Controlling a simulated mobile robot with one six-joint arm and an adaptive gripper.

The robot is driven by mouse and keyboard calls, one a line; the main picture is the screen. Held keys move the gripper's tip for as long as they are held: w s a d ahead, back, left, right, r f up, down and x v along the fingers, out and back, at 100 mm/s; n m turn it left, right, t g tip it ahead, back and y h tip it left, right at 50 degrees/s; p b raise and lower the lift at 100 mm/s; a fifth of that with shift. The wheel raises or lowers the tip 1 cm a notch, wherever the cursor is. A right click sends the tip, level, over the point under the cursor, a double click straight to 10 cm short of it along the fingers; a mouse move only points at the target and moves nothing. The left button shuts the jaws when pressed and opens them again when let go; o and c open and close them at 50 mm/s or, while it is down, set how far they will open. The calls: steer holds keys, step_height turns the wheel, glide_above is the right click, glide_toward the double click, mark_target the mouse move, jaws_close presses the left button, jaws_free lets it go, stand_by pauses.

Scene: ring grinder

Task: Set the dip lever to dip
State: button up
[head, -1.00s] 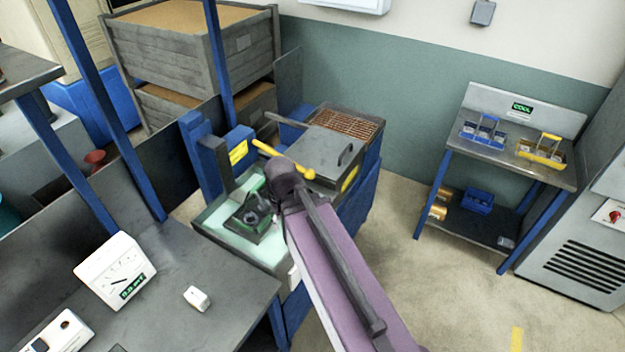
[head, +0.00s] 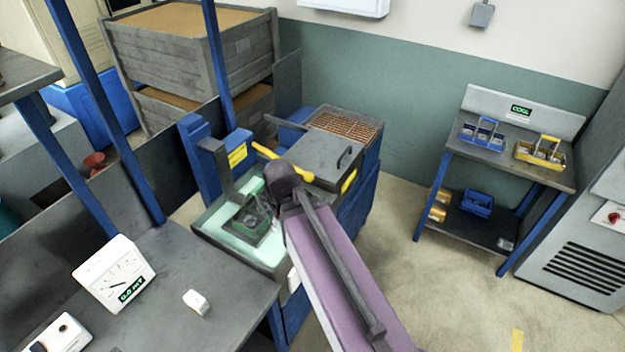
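The yellow lever (head: 268,152) is a bar with a rounded end at the dip tank, sloping down to the right. It meets a blue post with a yellow label (head: 237,156). The tank (head: 212,222) holds pale green liquid, and a dark carrier (head: 250,222) sits low in it, looking partly under the surface. My purple arm reaches in from the bottom right, its dark rounded joint just below the lever. My gripper is hidden behind this joint, so I cannot see its fingers or whether it touches the lever.
A grey lidded box (head: 322,158) and a brown grate (head: 345,128) stand behind the tank. A bench with a white meter (head: 114,274) is at the lower left. A side table (head: 545,172) with blue and yellow carriers stands right. The floor between is clear.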

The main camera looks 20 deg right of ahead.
step_height(320, 180, down, 13)
steer(key=b, duration=1.3)
steer(key=shift+a, duration=0.1)
